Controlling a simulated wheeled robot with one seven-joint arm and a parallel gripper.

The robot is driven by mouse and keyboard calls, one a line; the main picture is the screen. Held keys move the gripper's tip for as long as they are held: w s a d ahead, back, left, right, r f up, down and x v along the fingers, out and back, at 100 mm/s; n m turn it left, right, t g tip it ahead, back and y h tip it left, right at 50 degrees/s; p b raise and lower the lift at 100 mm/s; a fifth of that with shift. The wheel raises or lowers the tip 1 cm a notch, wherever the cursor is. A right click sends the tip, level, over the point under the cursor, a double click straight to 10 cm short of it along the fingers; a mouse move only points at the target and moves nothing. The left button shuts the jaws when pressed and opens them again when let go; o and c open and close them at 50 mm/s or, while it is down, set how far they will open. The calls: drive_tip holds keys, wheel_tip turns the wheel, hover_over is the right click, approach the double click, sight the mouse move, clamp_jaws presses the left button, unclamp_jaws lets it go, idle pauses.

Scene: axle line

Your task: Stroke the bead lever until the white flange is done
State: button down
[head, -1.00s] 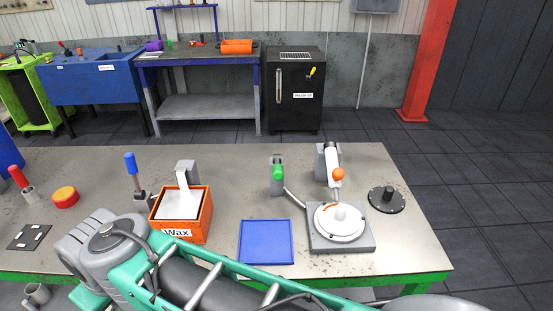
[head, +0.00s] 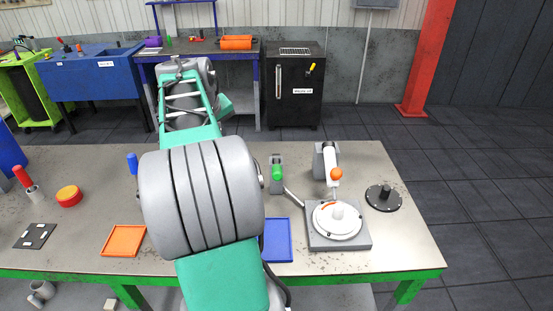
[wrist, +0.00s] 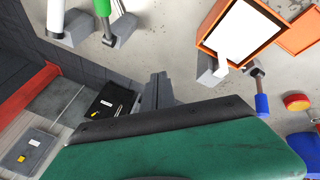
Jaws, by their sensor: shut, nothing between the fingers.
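The white flange (head: 338,222) lies flat on a grey square base at the right of the bench, with a short orange arc on its far left rim. A white lever (head: 334,158) with an orange ball (head: 336,174) stands on a grey post behind it. Left of it, a green-handled lever (head: 277,173) stands on another post; a grey rod points from there toward the flange. The white lever (wrist: 56,18) and green handle (wrist: 103,7) also show in the wrist view. My gripper (wrist: 157,84) is shut and empty, apart from both levers; my arm hides it in the head view.
A blue tray (head: 278,240) and an orange tray (head: 125,240) lie near the front edge. My arm hides the orange wax box, visible in the wrist view (wrist: 209,38). A blue-handled lever (wrist: 262,104) stands beside it. A black flanged disc (head: 384,198) sits at the right.

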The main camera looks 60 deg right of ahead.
drive_tip(key=s+d+m+g, duration=0.1)
drive_tip(key=s+d+g, duration=0.1)
drive_tip(key=s+d, duration=0.8)
drive_tip(key=d, duration=0.4)
drive_tip(key=shift+s+d+f+m+p, duration=0.15)
drive_tip(key=shift+s+m+p, duration=0.05)
drive_tip(key=shift+m+p, duration=0.2)
drive_tip(key=b, duration=0.3)
hover_over(276, 163)
wheel_tip(276, 163, down, 7)
drive_tip(key=shift+w+d+r, duration=0.1)
drive_tip(key=shift+d+r, duration=0.05)
drive_tip(key=shift+a+f+b, duration=0.35)
drive_tip(key=shift+f+b, duration=0.45)
drive_tip(key=shift+b, duration=0.05)
drive_tip(key=shift+s+a+f, duration=0.15)
drive_tip(key=shift+s+f, duration=0.1)
drive_tip(key=shift+f, duration=0.15)
